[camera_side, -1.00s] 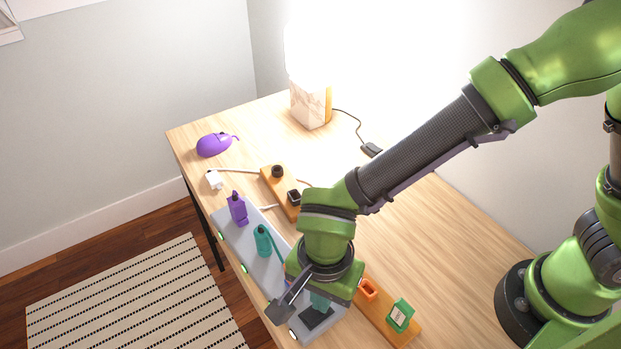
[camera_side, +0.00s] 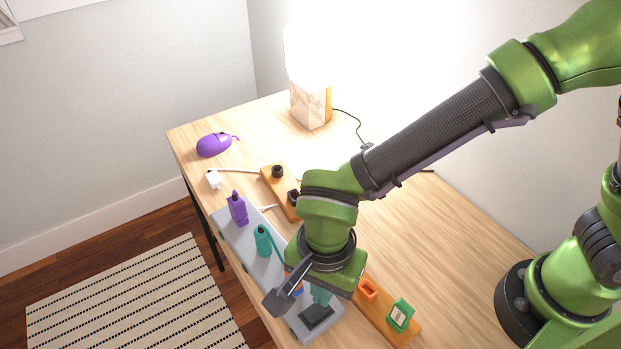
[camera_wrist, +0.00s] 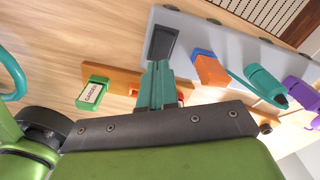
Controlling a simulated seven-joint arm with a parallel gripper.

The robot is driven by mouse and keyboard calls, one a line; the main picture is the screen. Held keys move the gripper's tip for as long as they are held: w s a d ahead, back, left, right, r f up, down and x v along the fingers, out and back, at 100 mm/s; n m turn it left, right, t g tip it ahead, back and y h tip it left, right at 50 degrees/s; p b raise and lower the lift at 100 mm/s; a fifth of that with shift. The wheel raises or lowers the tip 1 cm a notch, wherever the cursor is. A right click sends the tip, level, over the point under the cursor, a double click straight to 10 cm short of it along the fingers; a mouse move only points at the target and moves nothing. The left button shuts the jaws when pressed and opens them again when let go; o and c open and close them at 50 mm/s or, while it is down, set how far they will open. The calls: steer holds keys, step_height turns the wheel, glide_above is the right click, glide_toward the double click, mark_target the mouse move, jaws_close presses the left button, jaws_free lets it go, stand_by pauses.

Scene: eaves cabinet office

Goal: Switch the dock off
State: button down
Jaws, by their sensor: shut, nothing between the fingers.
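The dock (camera_side: 262,275) is a long grey strip along the table's front edge, holding a purple device (camera_side: 237,209) and a teal device (camera_side: 263,241). An orange and blue block (camera_wrist: 210,68) also sits on it. A flat black rocker or pad (camera_side: 316,316) is at its near end; the wrist view shows it too (camera_wrist: 162,42). Small lights on the dock's front edge look dark. My gripper (camera_wrist: 158,66) has teal fingers, shut and empty, over the near end beside the black pad. I cannot tell whether they touch it. My wrist hides part of the dock.
A wooden strip (camera_side: 377,312) with an orange socket and a green labelled block (camera_side: 400,315) lies to the right. Another wooden strip (camera_side: 270,183), a white plug (camera_side: 214,179), a purple mouse (camera_side: 214,144) and a lamp (camera_side: 310,105) stand farther back. The table's right side is clear.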

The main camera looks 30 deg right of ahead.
step_height(320, 180, up, 4)
steer(key=shift+f, duration=0.1)
stand_by(0.4)
steer(key=shift+n, duration=0.9)
steer(key=d+r+n+t, duration=0.2)
steer(key=d+r, duration=0.2)
steer(key=d, duration=0.5)
steer(key=w+d+r+n+t+y, duration=0.1)
steer(key=d+r, duration=0.4)
steer(key=d, duration=0.5)
steer(key=d+r+n+t+y, duration=0.1)
steer(key=d+r+n+t, duration=0.2)
steer(key=d, duration=0.6)
steer(key=shift+w+d+r+t, duration=0.25)
steer(key=shift+d+r+t, duration=0.15)
steer(key=shift+r+t, duration=0.35)
